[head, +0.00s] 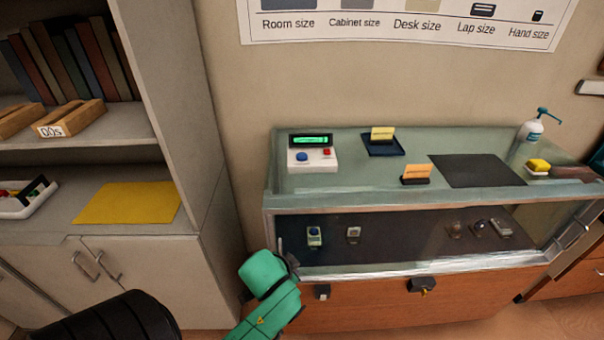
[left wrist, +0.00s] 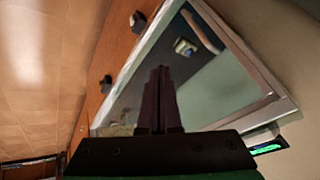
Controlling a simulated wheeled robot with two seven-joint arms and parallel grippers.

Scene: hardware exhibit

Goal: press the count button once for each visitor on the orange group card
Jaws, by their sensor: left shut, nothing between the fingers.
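A white counter box (head: 313,160) stands on the left of the glass case top, with a lit green display (head: 311,141), a round blue button (head: 302,157) and a small red button (head: 327,152). The orange group card (head: 416,171) stands in a dark holder near the front edge; its marks are too small to read. My left gripper (left wrist: 160,72) is shut and empty in the left wrist view, over the glass case. In the head view its teal wrist is low, in front of the case's left end; the fingertips are unclear there. The green display (left wrist: 268,150) also shows at the wrist view's lower right.
The glass case (head: 360,190) also bears a yellow card (head: 382,134) on a dark blue tray, a dark mat (head: 476,171), a yellow sponge (head: 538,165) and a pump bottle (head: 531,129). A shelf unit (head: 178,90) stands at left, its side panel close to my left arm.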

